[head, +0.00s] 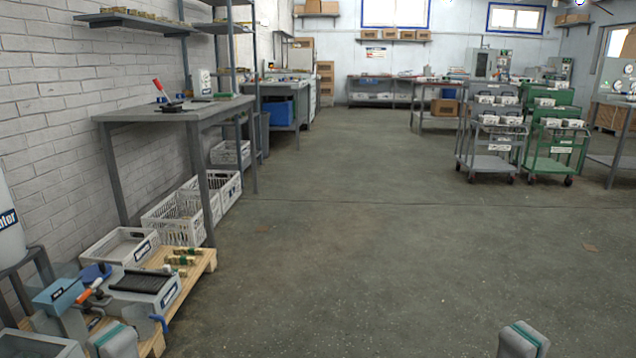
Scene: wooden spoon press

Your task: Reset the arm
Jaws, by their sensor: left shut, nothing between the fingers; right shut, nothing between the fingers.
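Both my grippers are out of sight; no fingers or jaws show. Only two grey arm parts with teal bands, mine, rise from the bottom edge, one at lower left and one at lower right. They appear apart from each other, with bare floor between. Several small wood-and-green pieces (180,258) lie on the pallet.
White crates (120,246) stand along the brick wall under a grey workbench (175,112), which holds a red-handled tool (161,90). Grey (492,162) and green (550,164) carts stand at right. The concrete floor (350,240) in the middle is clear.

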